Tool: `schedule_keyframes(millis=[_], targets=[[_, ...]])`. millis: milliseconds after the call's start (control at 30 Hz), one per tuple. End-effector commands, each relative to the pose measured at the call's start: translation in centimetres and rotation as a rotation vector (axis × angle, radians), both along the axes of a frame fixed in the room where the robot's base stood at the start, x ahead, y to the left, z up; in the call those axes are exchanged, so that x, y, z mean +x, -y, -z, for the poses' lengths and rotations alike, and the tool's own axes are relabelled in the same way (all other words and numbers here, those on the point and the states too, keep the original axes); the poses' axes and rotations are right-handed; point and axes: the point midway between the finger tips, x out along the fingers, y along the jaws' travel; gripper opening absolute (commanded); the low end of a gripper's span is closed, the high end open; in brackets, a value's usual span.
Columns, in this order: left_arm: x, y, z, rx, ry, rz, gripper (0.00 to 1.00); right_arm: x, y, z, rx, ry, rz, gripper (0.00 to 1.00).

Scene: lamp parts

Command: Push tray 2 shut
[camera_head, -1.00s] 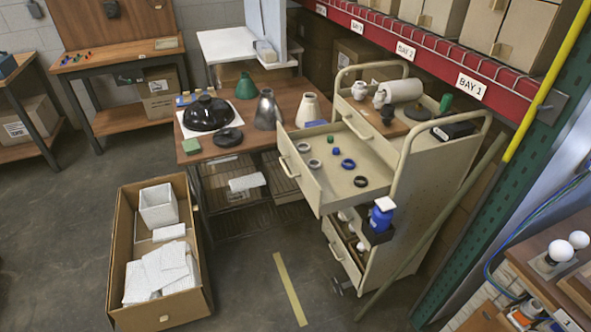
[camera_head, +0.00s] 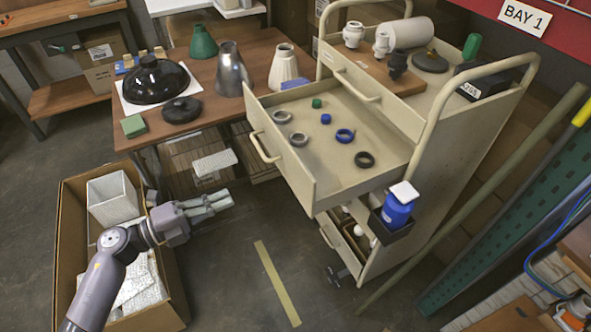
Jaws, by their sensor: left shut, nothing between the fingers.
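A cream cart (camera_head: 455,140) stands right of centre. Its wide tray (camera_head: 345,180) is pulled far out towards the lower left, with a bar handle (camera_head: 264,147) on its front. I take this for tray 2, as no number shows on it. Several rings and small caps lie in it. My left gripper (camera_head: 228,199) is shut and empty, below and left of the tray's front, apart from the handle. My right gripper is out of view.
A lower tray (camera_head: 340,250) is also partly out, with bulbs in it. A blue bottle (camera_head: 397,208) sits in a dark holder on the cart's side. A cardboard box (camera_head: 70,225) is under my left arm. A table with lamp shades (camera_head: 232,70) stands behind. Floor around the yellow strip (camera_head: 277,285) is clear.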

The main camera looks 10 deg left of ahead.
Motion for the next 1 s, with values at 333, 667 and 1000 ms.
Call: schedule_keyframes(millis=[333,667,1000], targets=[[1.0,3.1,-0.9,0.047,0.036,0.047,0.0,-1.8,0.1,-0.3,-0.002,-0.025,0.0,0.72],[5.0,8.9,-0.8,0.044,0.036,0.046,0.0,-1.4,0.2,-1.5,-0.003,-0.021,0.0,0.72],[7.1,12.0,-0.6,0.046,0.034,0.045,0.0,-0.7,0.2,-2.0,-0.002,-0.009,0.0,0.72]])
